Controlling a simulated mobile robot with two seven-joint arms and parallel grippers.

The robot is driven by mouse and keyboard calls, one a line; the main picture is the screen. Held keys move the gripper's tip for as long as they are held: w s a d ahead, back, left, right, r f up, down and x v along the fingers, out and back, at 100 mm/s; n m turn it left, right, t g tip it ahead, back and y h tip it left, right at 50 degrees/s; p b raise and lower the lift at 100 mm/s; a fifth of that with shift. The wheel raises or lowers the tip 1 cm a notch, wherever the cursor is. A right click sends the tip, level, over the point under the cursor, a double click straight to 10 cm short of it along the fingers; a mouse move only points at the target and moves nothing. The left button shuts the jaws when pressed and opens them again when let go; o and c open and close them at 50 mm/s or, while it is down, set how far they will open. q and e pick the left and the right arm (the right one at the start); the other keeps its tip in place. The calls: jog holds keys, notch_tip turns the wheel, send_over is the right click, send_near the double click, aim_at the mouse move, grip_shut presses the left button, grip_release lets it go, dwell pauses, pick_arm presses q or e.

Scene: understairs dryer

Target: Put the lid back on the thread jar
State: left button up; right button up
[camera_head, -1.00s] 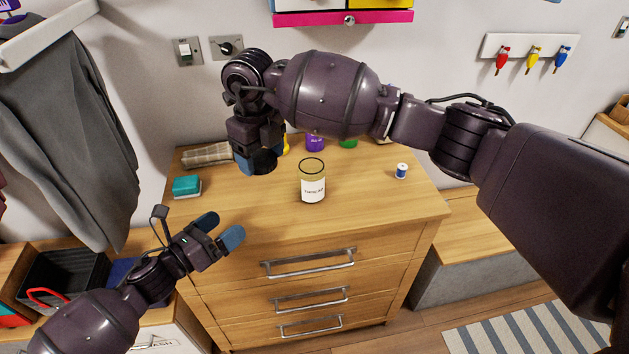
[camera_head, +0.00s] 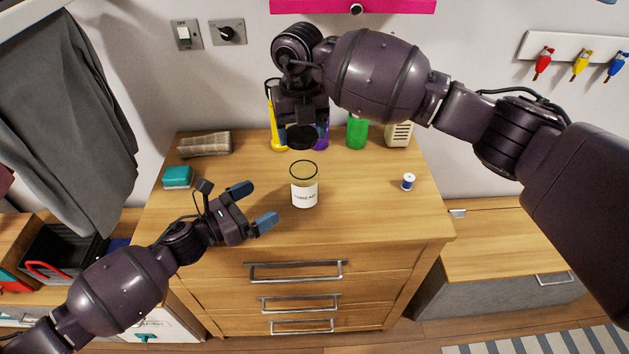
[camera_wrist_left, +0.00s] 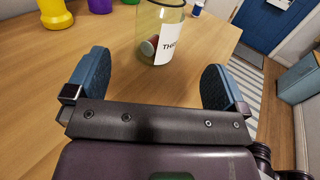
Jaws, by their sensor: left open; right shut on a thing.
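The thread jar (camera_head: 304,192) is clear with a white label and stands upright and open-topped on the wooden dresser top. In the left wrist view the jar (camera_wrist_left: 163,40) has a spool (camera_wrist_left: 149,46) inside. My right gripper (camera_head: 301,122) is shut on a dark round lid (camera_head: 301,138). The lid appears above and behind the jar, apart from it; its fingers are mostly hidden. My left gripper (camera_head: 253,205) is open and empty, left of the jar. In the left wrist view the jar lies just beyond the open fingers (camera_wrist_left: 156,75), not touching them.
A blue-and-white thread spool (camera_head: 408,182) stands right of the jar. A teal sponge-like block (camera_head: 177,176) and a folded cloth (camera_head: 204,144) lie at left. Yellow (camera_head: 275,125), purple and green (camera_head: 357,133) items line the back. The dresser top (camera_head: 350,220) is clear around the jar.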

aim_at(303, 178)
pick_arm(q)
jog(key=shift+w+d, duration=0.15)
jog(key=shift+d, duration=0.05)
pick_arm(e)
jog(key=shift+w+d, duration=0.1)
jog(key=shift+d, duration=0.05)
pick_arm(q)
jog(key=shift+a, duration=0.1)
jog(key=x, duration=1.2)
jog(key=c, duration=1.3)
pick_arm(e)
jog(key=shift+f, duration=2.5)
